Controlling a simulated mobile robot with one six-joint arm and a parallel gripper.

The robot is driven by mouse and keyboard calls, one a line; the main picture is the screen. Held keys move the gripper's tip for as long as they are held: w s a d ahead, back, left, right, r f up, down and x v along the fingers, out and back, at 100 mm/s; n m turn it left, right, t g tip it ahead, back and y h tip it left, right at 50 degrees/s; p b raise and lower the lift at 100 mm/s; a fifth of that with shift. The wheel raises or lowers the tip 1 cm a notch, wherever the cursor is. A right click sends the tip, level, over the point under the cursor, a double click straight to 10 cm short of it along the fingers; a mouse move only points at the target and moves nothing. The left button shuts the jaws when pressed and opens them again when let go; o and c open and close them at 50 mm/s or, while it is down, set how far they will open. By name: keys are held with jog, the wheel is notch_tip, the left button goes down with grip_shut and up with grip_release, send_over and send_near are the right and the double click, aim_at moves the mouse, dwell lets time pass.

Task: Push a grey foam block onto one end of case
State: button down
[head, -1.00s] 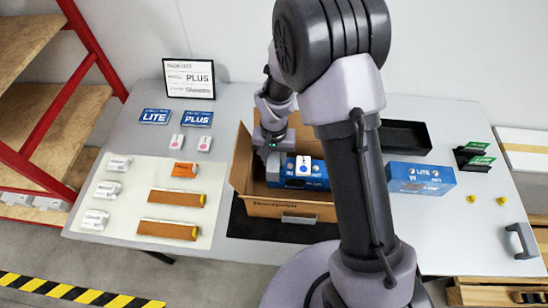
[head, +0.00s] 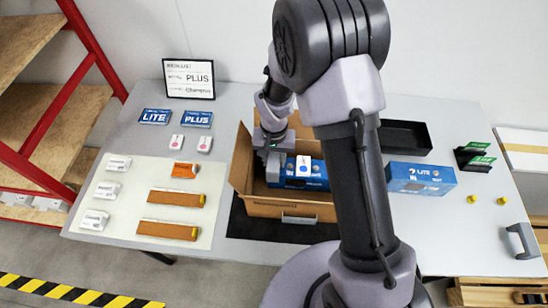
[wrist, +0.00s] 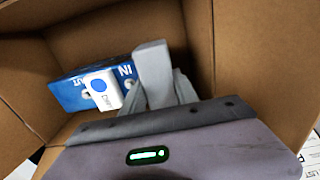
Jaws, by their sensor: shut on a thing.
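The blue case (head: 317,174) lies in an open cardboard box, with a white card or device bearing a blue dot on top. In the wrist view the case (wrist: 68,94) is at the left, with the white item (wrist: 102,90) on it. My gripper (wrist: 160,90) is shut on a grey foam block (wrist: 152,62) inside the box. The block is at the case's "IN" end, the left end in the head view. I cannot tell whether it is seated on the case. In the head view my gripper (head: 270,157) reaches into the box's left side.
The cardboard box (head: 292,210) has walls close around my gripper, and its flaps are open. A second blue box (head: 421,179) and a black tray (head: 404,137) stand to the right. A pale mat (head: 133,203) with orange-brown packs and white boxes lies left.

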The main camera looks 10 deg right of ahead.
jog(key=shift+f+b, duration=1.25)
jog(key=shift+f, duration=0.7)
dwell(0.4)
dwell(0.4)
jog(key=c, duration=0.9)
grip_release()
jog(key=shift+o, duration=0.2)
notch_tip(320, 180, up, 5)
jog(key=p, duration=0.3)
jog(key=shift+p, duration=0.3)
jog(key=shift+s+r+p, duration=0.25)
jog(key=shift+r+p, duration=0.45)
jog(key=shift+r, duration=0.4)
jog(key=shift+w, duration=0.2)
